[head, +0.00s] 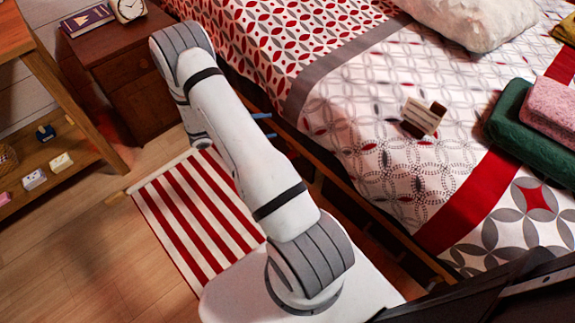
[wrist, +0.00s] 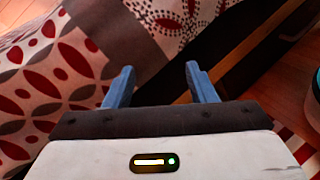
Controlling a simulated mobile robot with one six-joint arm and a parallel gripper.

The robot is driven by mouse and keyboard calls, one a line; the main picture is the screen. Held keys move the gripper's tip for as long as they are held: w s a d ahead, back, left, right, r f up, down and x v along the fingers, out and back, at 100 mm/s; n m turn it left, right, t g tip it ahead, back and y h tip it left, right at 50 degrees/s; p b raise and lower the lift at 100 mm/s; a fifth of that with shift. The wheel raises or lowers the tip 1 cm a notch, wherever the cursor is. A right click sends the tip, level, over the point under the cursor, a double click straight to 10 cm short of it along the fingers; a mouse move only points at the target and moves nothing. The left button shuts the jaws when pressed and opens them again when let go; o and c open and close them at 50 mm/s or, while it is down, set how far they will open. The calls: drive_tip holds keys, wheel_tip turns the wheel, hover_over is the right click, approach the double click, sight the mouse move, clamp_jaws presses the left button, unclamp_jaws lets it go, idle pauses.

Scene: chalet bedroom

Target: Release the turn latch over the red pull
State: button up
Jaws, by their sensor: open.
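I cannot make out a turn latch or a red pull in either view. My gripper (wrist: 161,80) is open and empty in the wrist view, its two blue fingers spread apart. Beyond them are the bed's patterned cover and a wooden bed rail. In the head view my gripper (head: 263,125) is mostly hidden behind my arm; only blue finger parts show beside the near edge of the bed.
The bed (head: 350,110) fills the right, with a small brown-and-white object (head: 423,117) and folded green (head: 530,130) and pink textiles on it. A nightstand (head: 135,85) and a wooden shelf (head: 85,150) with small items stand left. A striped rug (head: 190,215) covers the floor.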

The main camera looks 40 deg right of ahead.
sight(288, 158)
wheel_tip(288, 158, down, 26)
drive_tip(key=d+n+t+h+b, duration=0.2)
drive_tip(key=n+t+h+b, duration=0.1)
drive_tip(key=n+t+b, duration=0.3)
drive_tip(key=shift+g, duration=0.3)
drive_tip(key=d+b, duration=0.2)
drive_tip(key=d, duration=0.5)
drive_tip(key=shift+d+r+b, duration=0.1)
drive_tip(key=shift+r+b, duration=0.05)
drive_tip(key=shift+b, duration=0.15)
drive_tip(key=c, duration=1)
drive_tip(key=shift+r+n, duration=0.35)
drive_tip(key=shift+n, duration=0.55)
drive_tip(key=shift+r+n, duration=0.3)
drive_tip(key=shift+n, duration=0.6)
drive_tip(key=o, duration=1)
